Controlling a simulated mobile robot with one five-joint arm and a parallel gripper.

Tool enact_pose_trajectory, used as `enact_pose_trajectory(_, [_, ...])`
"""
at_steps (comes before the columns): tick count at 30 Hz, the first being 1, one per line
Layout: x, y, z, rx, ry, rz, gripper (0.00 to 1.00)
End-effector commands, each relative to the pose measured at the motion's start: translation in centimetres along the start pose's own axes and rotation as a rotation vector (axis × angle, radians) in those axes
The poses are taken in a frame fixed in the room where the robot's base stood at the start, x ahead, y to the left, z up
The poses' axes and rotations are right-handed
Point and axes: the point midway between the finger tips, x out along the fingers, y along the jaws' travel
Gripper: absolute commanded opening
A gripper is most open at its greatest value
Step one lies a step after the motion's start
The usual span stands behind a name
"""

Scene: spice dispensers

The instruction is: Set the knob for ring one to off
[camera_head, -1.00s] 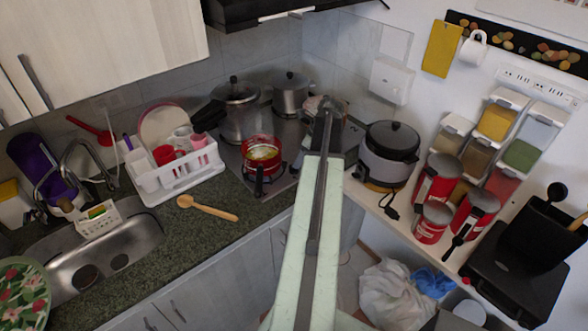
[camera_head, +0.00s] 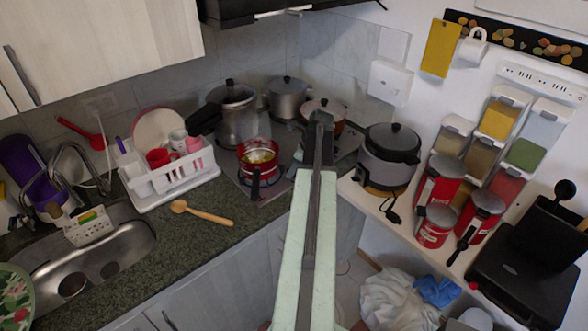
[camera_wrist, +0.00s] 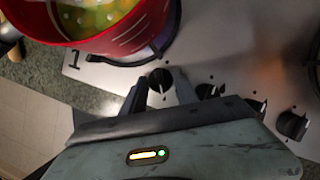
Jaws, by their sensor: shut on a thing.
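The ring-one knob (camera_wrist: 160,82) is a dark round knob at the hob's front edge, beside a printed "1" in the wrist view. My gripper (camera_wrist: 160,86) has one dark finger on each side of it and is shut on it. The knob's pointer direction is hard to read. The steel hob (camera_head: 243,186) is in the back corner in the head view, where my arm hides part of it and the knobs.
A red pot (camera_wrist: 118,38) with yellow-green contents stands very close to my gripper. Several other dark knobs (camera_wrist: 207,90) lie to the right. A wooden spoon (camera_head: 203,212) lies on the counter. A rice cooker (camera_head: 388,160) stands right of my arm.

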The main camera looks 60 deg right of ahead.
Motion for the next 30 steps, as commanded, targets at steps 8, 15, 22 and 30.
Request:
enact_pose_trajectory(8, [0.01, -0.24, 0.05, -0.113, 0.000, 0.045, 0.00])
enact_pose_trajectory(15, [0.05, -0.37, 0.11, -0.299, 0.000, 0.124, 0.00])
enact_pose_trajectory(22, [0.08, -0.42, 0.13, -0.482, 0.001, 0.200, 0.00])
enact_pose_trajectory(30, [0.11, -0.37, 0.21, -0.648, 0.001, 0.270, 0.00])
